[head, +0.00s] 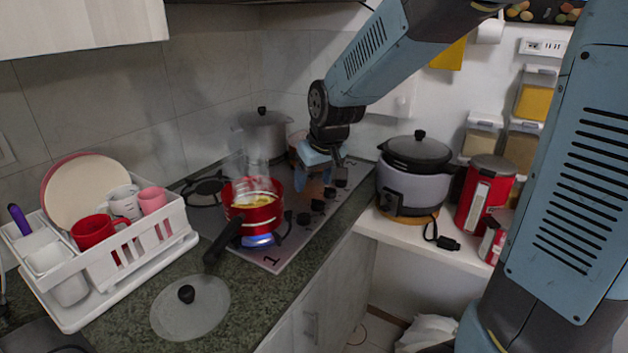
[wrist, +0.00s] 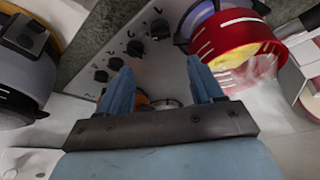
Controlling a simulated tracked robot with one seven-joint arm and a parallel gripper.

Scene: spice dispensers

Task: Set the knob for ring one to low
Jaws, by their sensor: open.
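The hob (head: 275,240) has a row of several dark knobs along its front edge. The knob nearest the printed "1" (head: 303,219) also shows in the wrist view (wrist: 160,28); I cannot read its setting or which ring it serves. A red pot (head: 254,213) with yellow contents steams on the front ring, with a blue flame (head: 258,240) under it; it also shows in the wrist view (wrist: 240,42). My gripper (head: 320,172) is above the far part of the hob, pointing down. In the wrist view its blue fingers (wrist: 158,66) are apart, empty, and touch no knob.
The pot's black handle (head: 222,241) sticks out toward the front. A glass lid (head: 190,308) lies on the counter beside a white dish rack (head: 140,258). A cooker (head: 413,182) and a red canister (head: 485,193) stand to the right. Another pot (head: 262,132) stands behind.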

